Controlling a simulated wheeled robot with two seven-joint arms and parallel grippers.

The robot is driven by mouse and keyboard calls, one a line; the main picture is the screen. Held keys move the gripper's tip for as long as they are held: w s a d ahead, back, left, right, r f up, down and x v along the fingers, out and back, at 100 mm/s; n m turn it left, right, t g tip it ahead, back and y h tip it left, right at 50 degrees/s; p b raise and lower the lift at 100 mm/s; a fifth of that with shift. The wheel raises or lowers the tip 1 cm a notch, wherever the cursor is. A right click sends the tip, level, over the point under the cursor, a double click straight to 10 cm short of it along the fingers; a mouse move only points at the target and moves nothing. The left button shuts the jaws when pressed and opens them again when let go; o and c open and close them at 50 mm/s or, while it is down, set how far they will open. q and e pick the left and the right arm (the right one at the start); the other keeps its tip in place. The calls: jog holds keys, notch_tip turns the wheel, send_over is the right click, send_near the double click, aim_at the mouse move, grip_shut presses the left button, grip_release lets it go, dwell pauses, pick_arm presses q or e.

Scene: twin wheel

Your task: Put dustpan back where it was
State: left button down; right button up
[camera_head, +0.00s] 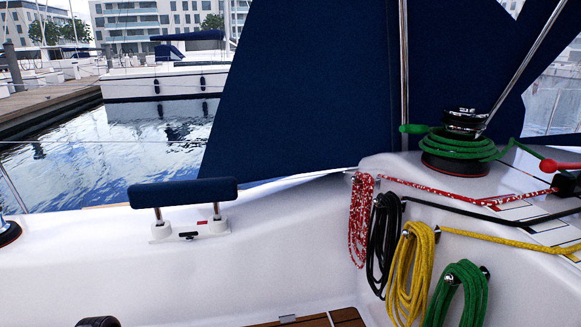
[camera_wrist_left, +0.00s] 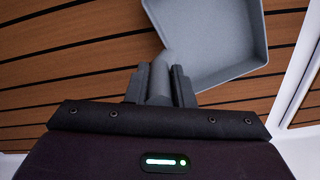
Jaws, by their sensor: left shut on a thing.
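The grey dustpan (camera_wrist_left: 212,45) is in the left wrist view at the top right. Its shallow pan has raised edges, and part is cut off by the top of the picture. My left gripper (camera_wrist_left: 160,72) is shut on the dustpan's handle, with one dark finger on each side of it. The pan lies beyond the fingertips, in front of brown planked flooring; whether it touches the planks I cannot tell. The dustpan does not show in the head view. My right gripper is in neither view.
White boat moulding (camera_head: 270,255) spans the head view, with a blue padded rail (camera_head: 183,192) at left. Red, black, yellow and green ropes (camera_head: 408,275) hang at right below a winch (camera_head: 462,145). A strip of wood flooring (camera_head: 330,319) shows at the bottom.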

pick_arm(q)
jog(key=shift+f, duration=0.3)
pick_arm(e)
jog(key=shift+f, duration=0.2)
pick_arm(q)
jog(key=c, duration=0.9)
grip_release()
jog(key=shift+o, duration=0.2)
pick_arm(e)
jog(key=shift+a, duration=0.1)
pick_arm(q)
jog(key=shift+r, duration=0.35)
notch_tip(320, 180, up, 7)
jog(key=shift+r+p, duration=0.1)
jog(key=shift+p, duration=0.65)
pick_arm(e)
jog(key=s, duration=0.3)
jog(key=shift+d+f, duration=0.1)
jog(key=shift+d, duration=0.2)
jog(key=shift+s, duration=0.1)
